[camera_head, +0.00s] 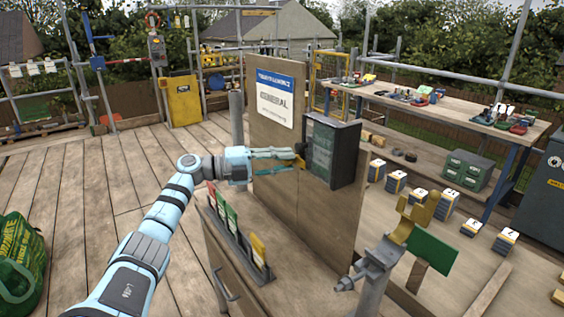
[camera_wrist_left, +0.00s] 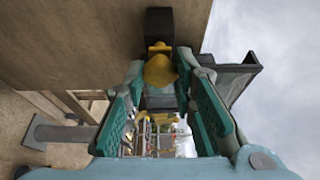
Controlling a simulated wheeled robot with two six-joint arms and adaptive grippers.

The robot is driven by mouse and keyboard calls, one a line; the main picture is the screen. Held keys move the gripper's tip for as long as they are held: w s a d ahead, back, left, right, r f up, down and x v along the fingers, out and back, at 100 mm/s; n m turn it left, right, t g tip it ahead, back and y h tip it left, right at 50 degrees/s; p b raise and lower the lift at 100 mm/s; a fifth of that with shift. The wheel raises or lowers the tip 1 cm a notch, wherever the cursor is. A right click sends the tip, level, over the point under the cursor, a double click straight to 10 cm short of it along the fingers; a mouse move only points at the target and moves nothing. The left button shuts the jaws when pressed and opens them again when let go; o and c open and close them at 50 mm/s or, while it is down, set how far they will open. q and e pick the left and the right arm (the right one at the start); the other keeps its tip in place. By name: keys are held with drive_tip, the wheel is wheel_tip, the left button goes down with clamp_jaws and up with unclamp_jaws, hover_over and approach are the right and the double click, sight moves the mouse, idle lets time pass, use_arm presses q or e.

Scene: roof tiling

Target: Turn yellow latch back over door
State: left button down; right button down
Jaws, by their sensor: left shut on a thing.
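A dark grey box (camera_head: 345,150) is mounted on an upright wooden board. Its door (camera_head: 321,152) faces the left and carries green markings. The small yellow latch (camera_head: 300,148) is at the door's left edge; in the left wrist view the yellow latch (camera_wrist_left: 160,69) sits between the fingertips. My left gripper (camera_head: 296,158) reaches in from the left and is shut on the latch. The teal finger pads flank it in the left wrist view (camera_wrist_left: 162,88). The fingers partly hide the latch, so its exact angle to the door is unclear. My right gripper is out of view.
The wooden board (camera_head: 272,135) with a blue-and-white sign (camera_head: 275,98) stands beside the box. A rack of coloured cards (camera_head: 238,238) lies below my left arm. A grey post with a yellow bracket (camera_head: 404,232) stands front right. A workbench (camera_head: 450,108) is behind.

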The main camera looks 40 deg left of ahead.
use_arm(q)
drive_tip(key=shift+f, duration=0.15)
drive_tip(key=c, duration=1.4)
unclamp_jaws()
drive_tip(key=shift+o, duration=0.2)
drive_tip(key=v, duration=1.2)
